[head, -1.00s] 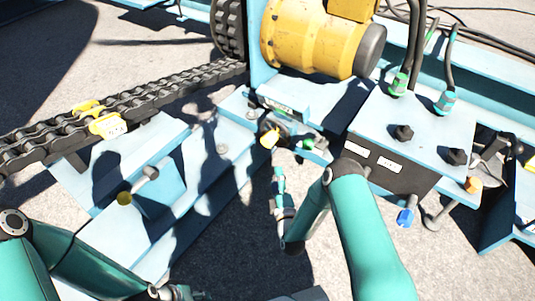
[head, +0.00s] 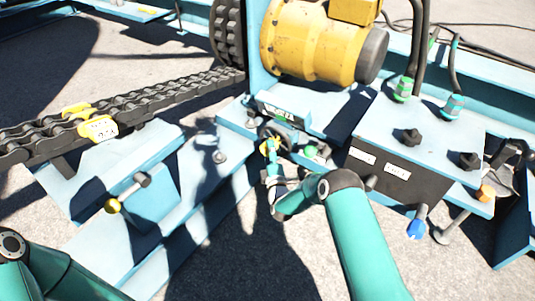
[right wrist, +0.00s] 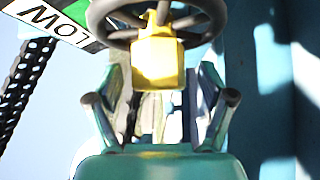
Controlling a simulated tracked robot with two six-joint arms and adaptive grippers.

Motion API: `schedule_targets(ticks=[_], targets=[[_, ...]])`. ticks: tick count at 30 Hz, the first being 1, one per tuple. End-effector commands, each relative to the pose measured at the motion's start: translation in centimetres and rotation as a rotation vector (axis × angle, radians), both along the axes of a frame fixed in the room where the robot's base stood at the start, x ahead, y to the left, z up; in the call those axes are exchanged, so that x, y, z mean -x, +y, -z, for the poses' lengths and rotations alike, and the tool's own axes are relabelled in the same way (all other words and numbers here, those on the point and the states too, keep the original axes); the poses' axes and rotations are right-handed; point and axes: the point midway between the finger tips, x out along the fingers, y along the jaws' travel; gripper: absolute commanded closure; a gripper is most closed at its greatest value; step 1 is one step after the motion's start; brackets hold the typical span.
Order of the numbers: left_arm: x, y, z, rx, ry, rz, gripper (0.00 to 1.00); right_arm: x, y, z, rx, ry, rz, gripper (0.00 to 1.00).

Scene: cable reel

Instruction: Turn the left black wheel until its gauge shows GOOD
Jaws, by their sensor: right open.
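The black wheel (head: 286,131) sits below the yellow motor, in front of its gauge (head: 278,111). A yellow handle (head: 268,146) hangs from its near side. In the right wrist view the wheel (right wrist: 118,38) crosses the top, with the yellow handle (right wrist: 158,64) below it. The gauge (right wrist: 45,18) there shows the word LOW and a green part; its pointer cannot be made out. My right gripper (head: 271,163) is just below the wheel. In the wrist view its open fingers (right wrist: 160,85) stand either side of the handle, with gaps visible. My left gripper is out of view.
A chain (head: 150,97) with yellow tags runs at left, above a yellow-tipped lever (head: 125,195). The yellow motor (head: 315,45) stands behind. A blue box (head: 430,140) with black knobs and cables is at right. A small green-topped fitting (head: 314,151) is close right of the wheel.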

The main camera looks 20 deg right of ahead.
Motion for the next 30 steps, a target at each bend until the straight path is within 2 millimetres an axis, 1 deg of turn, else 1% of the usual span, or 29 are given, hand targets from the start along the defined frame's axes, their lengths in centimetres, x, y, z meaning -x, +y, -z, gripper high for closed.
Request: schedule_targets(ticks=[1,6,15,20,27,30], targets=[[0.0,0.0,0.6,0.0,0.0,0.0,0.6,-0.6,0.0,0.2,0.0,-0.002,0.0,0.19],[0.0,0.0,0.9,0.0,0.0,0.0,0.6,-1.7,-0.2,-0.1,-0.001,0.0,0.0,0.19],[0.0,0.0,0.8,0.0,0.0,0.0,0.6,-1.8,-0.1,-0.2,-0.001,0.001,-0.001,0.19],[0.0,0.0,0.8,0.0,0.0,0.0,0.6,-1.8,-0.1,-0.2,0.0,0.001,-0.001,0.45],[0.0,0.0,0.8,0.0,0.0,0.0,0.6,-1.8,-0.1,-0.1,-0.001,0.003,-0.002,0.85],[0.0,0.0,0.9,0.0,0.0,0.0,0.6,-1.8,-0.1,-0.1,-0.001,0.003,-0.002,1.0]])
